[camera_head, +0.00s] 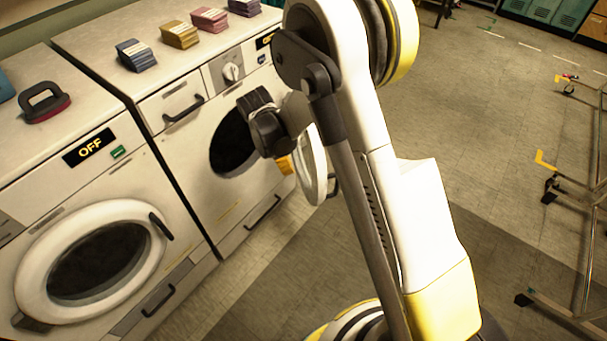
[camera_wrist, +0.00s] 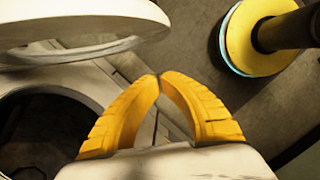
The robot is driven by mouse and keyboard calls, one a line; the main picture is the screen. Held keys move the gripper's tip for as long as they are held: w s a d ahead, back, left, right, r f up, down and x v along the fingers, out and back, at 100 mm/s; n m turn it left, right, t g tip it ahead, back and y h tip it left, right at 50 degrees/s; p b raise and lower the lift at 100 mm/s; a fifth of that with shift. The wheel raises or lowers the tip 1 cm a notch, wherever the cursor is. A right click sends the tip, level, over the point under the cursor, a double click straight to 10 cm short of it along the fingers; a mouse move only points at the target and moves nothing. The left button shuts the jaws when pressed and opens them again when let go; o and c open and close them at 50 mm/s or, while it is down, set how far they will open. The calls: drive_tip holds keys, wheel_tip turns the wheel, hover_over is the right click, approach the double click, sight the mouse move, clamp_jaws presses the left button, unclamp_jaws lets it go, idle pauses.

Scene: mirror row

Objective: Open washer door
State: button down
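The right washer (camera_head: 190,165) has its round door (camera_head: 313,168) swung wide open, standing out from the front, partly hidden by my arm. Its dark drum opening (camera_head: 232,143) is exposed. In the wrist view the door (camera_wrist: 85,22) is at the upper left and the opening (camera_wrist: 45,125) at the lower left. My gripper (camera_wrist: 158,77) has its yellow fingertips together with nothing between them. In the head view the gripper (camera_head: 285,164) is between the opening and the door, mostly hidden by my wrist. The left washer's round door (camera_head: 95,262) is shut.
An iron-like object with a dark handle (camera_head: 45,104) stands on the left washer, which shows an OFF sign (camera_head: 90,147). Several coloured stacks (camera_head: 180,35) are on the right washer. A metal rack (camera_head: 580,200) stands at the right. Floor between is clear.

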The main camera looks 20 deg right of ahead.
drive_tip(key=d+f+b, duration=0.6)
drive_tip(key=f, duration=0.3)
drive_tip(key=shift+d+f, duration=0.25)
drive_tip(key=shift+f, duration=0.05)
drive_tip(key=w+d+n, duration=0.2)
drive_tip(key=w+d, duration=0.1)
drive_tip(key=d, duration=1)
drive_tip(key=w+d+n+t, duration=0.1)
drive_tip(key=w+d, duration=0.3)
drive_tip(key=d, duration=0.9)
drive_tip(key=shift+w+d+n, duration=0.15)
drive_tip(key=shift+d+n, duration=0.25)
drive_tip(key=shift+n, duration=0.4)
drive_tip(key=shift+a, duration=0.1)
